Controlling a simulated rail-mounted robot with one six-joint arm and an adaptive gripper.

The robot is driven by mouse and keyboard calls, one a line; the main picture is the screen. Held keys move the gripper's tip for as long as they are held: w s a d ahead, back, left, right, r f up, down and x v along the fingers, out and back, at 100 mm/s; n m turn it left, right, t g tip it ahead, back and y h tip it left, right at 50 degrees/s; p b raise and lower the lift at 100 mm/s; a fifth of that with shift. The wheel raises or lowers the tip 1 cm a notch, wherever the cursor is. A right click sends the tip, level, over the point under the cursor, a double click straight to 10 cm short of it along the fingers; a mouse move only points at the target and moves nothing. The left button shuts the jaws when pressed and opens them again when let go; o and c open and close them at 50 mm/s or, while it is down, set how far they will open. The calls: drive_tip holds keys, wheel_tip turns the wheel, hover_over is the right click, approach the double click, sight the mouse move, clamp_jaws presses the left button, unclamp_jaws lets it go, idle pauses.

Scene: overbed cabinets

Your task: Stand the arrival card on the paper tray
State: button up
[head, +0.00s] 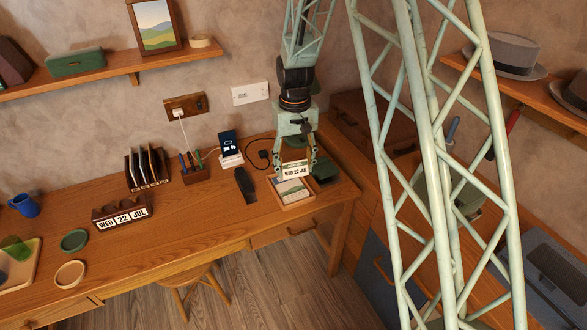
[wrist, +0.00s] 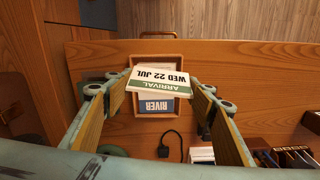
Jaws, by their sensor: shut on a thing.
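The arrival card (head: 295,170) is white with a green band and reads WED 22 JUL. It also shows in the wrist view (wrist: 158,80), held by its two side edges. My gripper (head: 295,163) is shut on it, with one finger at each side. The paper tray (head: 294,204) is a small wooden tray on the desk near its right end, directly below the card. In the wrist view the tray (wrist: 157,57) lies behind the card, with a paper marked RIVER (wrist: 156,106) inside. I cannot tell whether the card's lower edge touches the tray.
A dark green box (head: 325,172) sits right of the tray and a dark object (head: 245,185) left of it. A black cable plug (wrist: 163,150) lies behind the tray.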

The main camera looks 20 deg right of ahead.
sight(293, 192)
drive_tip(key=shift+n, duration=0.9)
drive_tip(key=shift+w+d+f, duration=0.2)
drive_tip(key=shift+w+f, duration=1.4)
drive_tip(key=shift+f, duration=0.15)
drive_tip(key=shift+f+b, duration=0.25)
drive_tip(key=shift+b, duration=0.05)
drive_tip(key=shift+f+b, duration=1.8)
drive_tip(key=shift+f, duration=1.95)
drive_tip(key=shift+f+b, duration=0.3)
drive_tip(key=shift+f, duration=0.2)
drive_tip(key=o, duration=0.7)
drive_tip(key=shift+o, duration=0.2)
drive_tip(key=shift+r, duration=0.1)
wheel_tip(293, 192, up, 12)
